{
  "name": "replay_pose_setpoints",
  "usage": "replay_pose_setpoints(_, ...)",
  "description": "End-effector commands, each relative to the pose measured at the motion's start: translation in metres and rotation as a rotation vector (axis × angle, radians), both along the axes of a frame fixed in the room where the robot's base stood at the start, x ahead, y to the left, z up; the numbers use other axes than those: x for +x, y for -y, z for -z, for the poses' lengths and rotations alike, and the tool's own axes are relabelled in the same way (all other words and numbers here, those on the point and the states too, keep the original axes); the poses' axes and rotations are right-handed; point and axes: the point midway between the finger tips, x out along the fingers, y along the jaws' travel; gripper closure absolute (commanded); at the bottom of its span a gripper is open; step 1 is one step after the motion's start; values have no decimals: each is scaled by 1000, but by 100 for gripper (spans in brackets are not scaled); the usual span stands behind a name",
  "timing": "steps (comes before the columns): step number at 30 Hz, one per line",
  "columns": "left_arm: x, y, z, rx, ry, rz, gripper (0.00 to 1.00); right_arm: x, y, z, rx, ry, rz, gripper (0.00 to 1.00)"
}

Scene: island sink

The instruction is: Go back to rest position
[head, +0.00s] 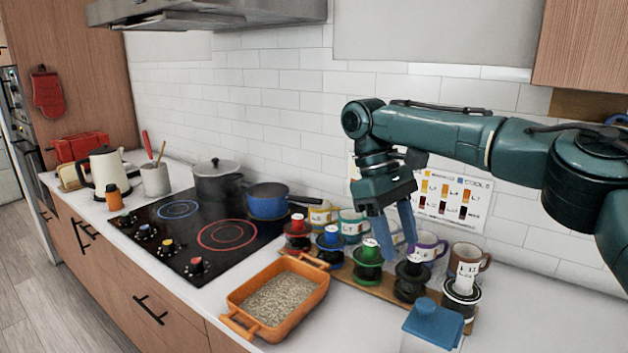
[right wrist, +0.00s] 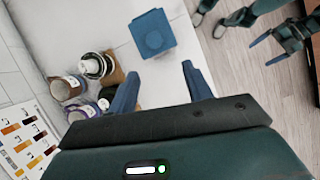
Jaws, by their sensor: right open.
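My right gripper (head: 393,232) is open and empty. It hangs fingers-down over the back of the counter, above the row of colored jars and mugs. In the right wrist view its two spread fingers (right wrist: 161,73) have nothing between them. My right arm reaches in from the right edge of the head view. My left gripper is out of the head view. A teal gripper, which looks like my left one (right wrist: 277,50), shows small at the upper right of the right wrist view, over the floor; its jaws are too small to judge.
Jars such as the green one (head: 367,262) and mugs such as the purple one (head: 430,248) crowd below the gripper. A blue-lidded container (head: 433,325) stands at the front right. An orange tray (head: 240,297) and the cooktop (head: 165,240) lie left. The wall (head: 290,120) is close behind.

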Motion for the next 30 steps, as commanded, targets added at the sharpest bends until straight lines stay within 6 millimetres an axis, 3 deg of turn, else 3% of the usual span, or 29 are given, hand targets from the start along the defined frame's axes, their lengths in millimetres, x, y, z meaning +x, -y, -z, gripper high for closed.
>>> replay_pose_setpoints(1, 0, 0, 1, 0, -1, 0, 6, -6, -12, 29, 1, -35, -52, 50)
replay_pose_setpoints(6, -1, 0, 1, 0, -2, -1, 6, -42, -61, 126, 54, -102, -267, 50)
replay_pose_setpoints(12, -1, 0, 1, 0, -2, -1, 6, -102, -124, 211, 225, -94, -467, 50)
replay_pose_setpoints(18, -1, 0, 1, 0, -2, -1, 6, -159, -178, 255, 457, -4, -525, 50)
replay_pose_setpoints(22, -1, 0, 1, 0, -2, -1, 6, -186, -200, 266, 600, 90, -475, 50)
replay_pose_setpoints(26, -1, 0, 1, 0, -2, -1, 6, -202, -207, 272, 705, 202, -359, 50)
replay_pose_setpoints(30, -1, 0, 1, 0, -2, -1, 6, -210, -192, 276, 756, 333, -180, 50)
